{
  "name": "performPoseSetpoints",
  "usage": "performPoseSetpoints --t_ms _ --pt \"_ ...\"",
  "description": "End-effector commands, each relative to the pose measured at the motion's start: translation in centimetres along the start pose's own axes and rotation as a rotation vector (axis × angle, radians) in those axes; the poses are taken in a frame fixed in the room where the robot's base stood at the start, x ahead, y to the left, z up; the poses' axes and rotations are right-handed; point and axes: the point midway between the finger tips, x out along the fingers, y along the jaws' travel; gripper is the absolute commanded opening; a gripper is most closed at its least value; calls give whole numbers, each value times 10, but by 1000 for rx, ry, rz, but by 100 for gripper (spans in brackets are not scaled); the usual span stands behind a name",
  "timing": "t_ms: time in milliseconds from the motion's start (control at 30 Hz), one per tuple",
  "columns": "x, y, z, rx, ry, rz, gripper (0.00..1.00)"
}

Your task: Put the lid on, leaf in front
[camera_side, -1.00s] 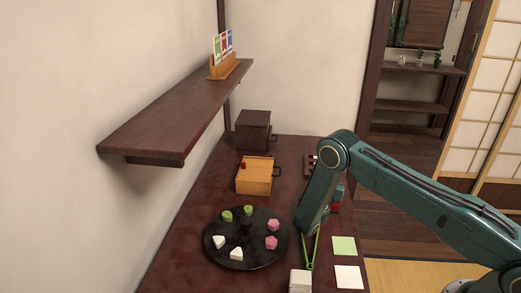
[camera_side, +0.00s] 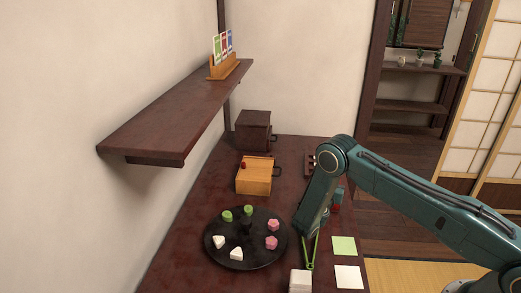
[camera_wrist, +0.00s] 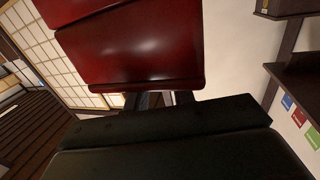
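A large glossy dark-red piece (camera_wrist: 130,50) fills the upper middle of the wrist view, close to the camera; I cannot tell for sure that it is the lid. No leaf mark shows on it. My gripper (camera_wrist: 158,98) reaches up to its lower edge with two dark fingers spaced apart; whether they grip it is unclear. No box that clearly fits a lid is identifiable.
A round black tray (camera_side: 222,258) holds green, pink and white pieces. Green tongs (camera_side: 311,252), a white block (camera_side: 300,282), and green (camera_side: 344,245) and white squares (camera_side: 348,277) lie nearby. A wooden box (camera_side: 254,180) stands behind; a shelf (camera_side: 170,115) overhangs left.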

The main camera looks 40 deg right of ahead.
Motion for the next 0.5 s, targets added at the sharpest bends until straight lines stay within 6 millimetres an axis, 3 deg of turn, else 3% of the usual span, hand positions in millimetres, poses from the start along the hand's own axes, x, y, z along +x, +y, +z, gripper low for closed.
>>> performPoseSetpoints --t_ms 33,100,500 --pt "0 0 0 0 0 0 36" --pt "0 0 0 0 0 0 48" --pt "0 0 -2 1 0 0 48"
